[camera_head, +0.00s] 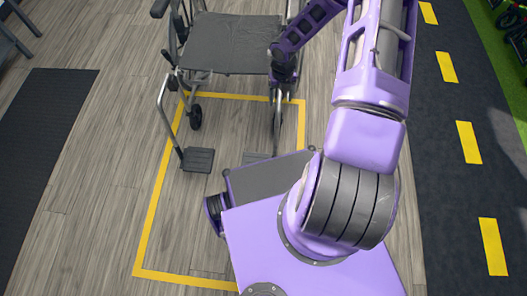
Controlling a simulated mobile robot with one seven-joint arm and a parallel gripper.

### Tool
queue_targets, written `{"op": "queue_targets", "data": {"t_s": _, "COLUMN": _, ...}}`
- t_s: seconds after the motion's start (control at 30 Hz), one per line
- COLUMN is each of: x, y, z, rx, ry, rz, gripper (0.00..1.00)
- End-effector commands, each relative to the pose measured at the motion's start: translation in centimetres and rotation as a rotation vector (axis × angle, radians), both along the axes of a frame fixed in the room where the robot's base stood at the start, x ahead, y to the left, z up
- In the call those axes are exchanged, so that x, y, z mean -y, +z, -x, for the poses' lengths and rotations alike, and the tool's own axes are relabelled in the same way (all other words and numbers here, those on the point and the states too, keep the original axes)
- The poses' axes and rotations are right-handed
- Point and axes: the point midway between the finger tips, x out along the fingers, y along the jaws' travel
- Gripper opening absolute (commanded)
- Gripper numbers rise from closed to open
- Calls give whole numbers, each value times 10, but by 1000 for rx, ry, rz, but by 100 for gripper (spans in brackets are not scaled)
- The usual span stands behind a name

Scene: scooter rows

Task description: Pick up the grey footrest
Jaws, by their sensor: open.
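A wheelchair (235,45) with a dark seat stands at the top middle. One grey footrest (198,160) shows at the front left, a flat plate low at the end of a thin leg tube. A second grey footrest (257,157) shows at the front right, partly hidden behind my base. My gripper (281,76) is open at the right front corner of the seat, above and behind the right footrest. Its fingertips are dark and small against the wheelchair frame, and I cannot tell whether they touch it.
A yellow line (154,215) marks a box on the wood-look floor around the wheelchair's front. A dark mat (40,140) lies at the left, with free floor between. A dark lane (455,150) with yellow dashes runs along the right. Part of a chair (15,30) shows at top left.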

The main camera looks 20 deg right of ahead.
Motion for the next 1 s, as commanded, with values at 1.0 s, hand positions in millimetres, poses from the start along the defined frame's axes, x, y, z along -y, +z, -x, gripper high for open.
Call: {"op": "queue_targets", "data": {"t_s": 1.0, "x": -4, "y": -104, "z": 2, "rx": 4, "ry": 0, "rz": 0, "gripper": 66}}
